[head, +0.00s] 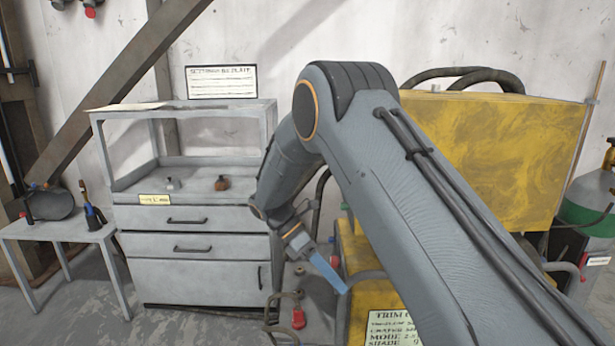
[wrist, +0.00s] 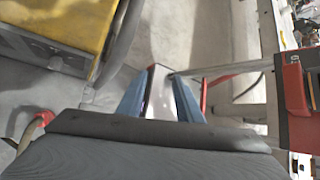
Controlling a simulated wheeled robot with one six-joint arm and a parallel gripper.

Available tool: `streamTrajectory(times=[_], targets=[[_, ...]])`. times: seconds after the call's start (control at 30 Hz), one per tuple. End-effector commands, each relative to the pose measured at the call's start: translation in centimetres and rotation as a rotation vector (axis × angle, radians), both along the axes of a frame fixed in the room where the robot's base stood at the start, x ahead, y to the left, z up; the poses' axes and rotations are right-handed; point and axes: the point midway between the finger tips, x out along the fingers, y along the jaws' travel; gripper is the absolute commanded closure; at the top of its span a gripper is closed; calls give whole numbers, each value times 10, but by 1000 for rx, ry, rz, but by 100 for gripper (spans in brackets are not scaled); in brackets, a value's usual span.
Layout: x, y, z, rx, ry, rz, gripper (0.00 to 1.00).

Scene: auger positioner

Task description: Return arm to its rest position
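My arm reaches forward across the middle of the head view and bends down. My gripper (head: 328,272) hangs at its end, pointing down and right, in front of the gap between the grey cabinet and the yellow machine. In the wrist view its two blue fingers (wrist: 160,95) stand apart. A pale surface shows between them; whether it lies behind them or touches them is hard to tell. In the head view no held object stands out at the fingertips.
The grey drawer cabinet (head: 190,247) stands left of my gripper, with small parts on its shelf. A small table (head: 60,231) is farther left. The yellow machine (head: 510,150) is close on the right. A red-handled part (head: 298,318) is low beneath the gripper.

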Motion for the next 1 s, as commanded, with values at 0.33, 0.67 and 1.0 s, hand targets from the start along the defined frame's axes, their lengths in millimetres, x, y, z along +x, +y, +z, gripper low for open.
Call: streamTrajectory(times=[0.33,0.67,1.0], targets=[[-67,-64,35,130,-355,-512,68],[-156,-106,56,193,-690,-1151,68],[-223,-125,58,191,-904,-1654,68]])
